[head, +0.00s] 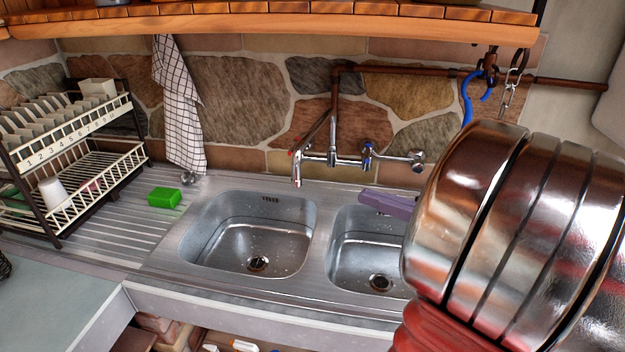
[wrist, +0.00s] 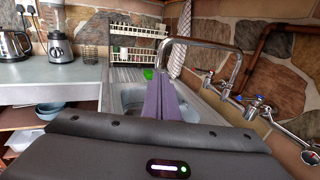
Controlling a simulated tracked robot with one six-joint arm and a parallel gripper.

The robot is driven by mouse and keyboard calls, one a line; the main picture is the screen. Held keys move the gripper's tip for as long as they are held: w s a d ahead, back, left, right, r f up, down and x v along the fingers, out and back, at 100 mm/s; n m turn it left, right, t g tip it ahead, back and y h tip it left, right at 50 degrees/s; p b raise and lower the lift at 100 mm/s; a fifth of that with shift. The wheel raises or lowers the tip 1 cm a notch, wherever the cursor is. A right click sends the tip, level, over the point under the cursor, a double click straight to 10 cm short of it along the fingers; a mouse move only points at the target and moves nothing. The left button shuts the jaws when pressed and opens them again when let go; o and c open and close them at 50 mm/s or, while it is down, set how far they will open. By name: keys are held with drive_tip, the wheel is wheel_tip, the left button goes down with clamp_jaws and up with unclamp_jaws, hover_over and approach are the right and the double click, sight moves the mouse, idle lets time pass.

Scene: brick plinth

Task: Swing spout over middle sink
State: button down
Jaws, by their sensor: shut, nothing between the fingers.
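The chrome spout (head: 297,170) rises from the wall tap, bends left and turns down near the back edge of the left sink (head: 205,235). In the wrist view the arched spout (wrist: 205,44) stands beyond my gripper, its down-turned end close to the fingertips in the picture. I cannot tell whether they touch there; in the head view they are apart. My gripper (head: 366,196) has purple fingers and is over the right-hand visible sink (head: 345,250), right of the spout. The fingers also show in the wrist view (wrist: 168,72), shut and empty. My arm hides what lies farther right.
The wall tap (head: 367,150) has a blue-marked knob. A green sponge (head: 165,197) lies on the drainboard beside the dish rack (head: 70,160). A checked towel (head: 180,110) hangs behind. A wooden shelf (head: 270,30) overhangs the sinks, with a blue hook (head: 468,100) at right.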

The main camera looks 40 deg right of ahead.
sight(300, 174)
drive_tip(key=shift+x, duration=6.9)
drive_tip(key=shift+a, duration=0.1)
drive_tip(key=shift+a, duration=0.2)
drive_tip(key=shift+d, duration=0.2)
drive_tip(key=shift+w, duration=0.1)
